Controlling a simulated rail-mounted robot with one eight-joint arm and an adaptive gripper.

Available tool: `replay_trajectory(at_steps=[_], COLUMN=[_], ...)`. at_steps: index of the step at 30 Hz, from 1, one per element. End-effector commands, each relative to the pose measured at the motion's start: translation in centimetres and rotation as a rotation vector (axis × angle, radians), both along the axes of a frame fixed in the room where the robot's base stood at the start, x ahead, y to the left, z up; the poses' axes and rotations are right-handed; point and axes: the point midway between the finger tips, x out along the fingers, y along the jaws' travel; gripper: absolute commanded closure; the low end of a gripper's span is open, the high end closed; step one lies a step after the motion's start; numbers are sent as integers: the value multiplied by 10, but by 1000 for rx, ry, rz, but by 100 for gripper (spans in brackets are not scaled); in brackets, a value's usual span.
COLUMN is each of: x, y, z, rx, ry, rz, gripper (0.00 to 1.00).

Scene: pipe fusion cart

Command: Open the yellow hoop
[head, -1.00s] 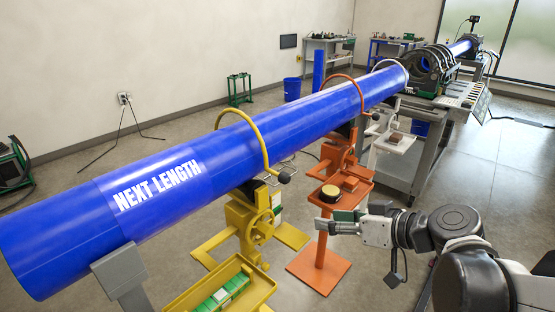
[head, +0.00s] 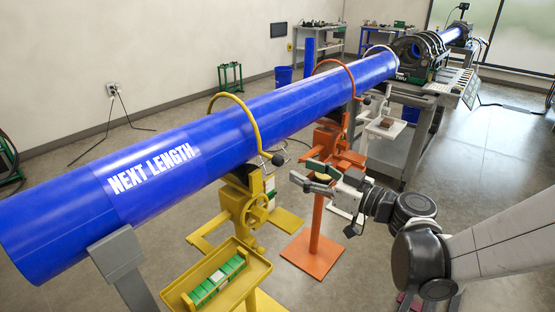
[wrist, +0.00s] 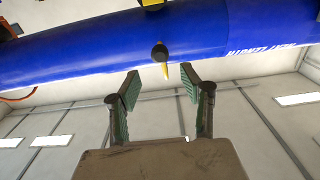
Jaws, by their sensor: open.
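The yellow hoop (head: 250,114) arches over the big blue pipe (head: 197,143), above a yellow stand (head: 246,203) with a handwheel. Its near end carries a dark round knob (head: 278,159) at the pipe's near side. In the wrist view the dark knob (wrist: 159,52) shows against the pipe, with a short yellow piece (wrist: 165,72) by it. My gripper (head: 302,175) is open and empty, to the right of the knob and apart from it. In the wrist view its two fingers (wrist: 160,86) stand apart, with the knob beyond the gap between them.
An orange stand (head: 318,215) with an orange hoop (head: 336,66) is just behind my gripper. A yellow tray (head: 256,267) with green and white blocks is at the front. A white stand (head: 384,128) is farther back.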

Motion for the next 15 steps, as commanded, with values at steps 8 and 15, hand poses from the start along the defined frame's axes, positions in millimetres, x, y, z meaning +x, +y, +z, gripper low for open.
replay_trajectory(at_steps=[8,15], x=[33,52], y=[38,58], z=[-1,0], rx=[0,-1], ry=[0,1], rz=[4,2], gripper=[59,59])
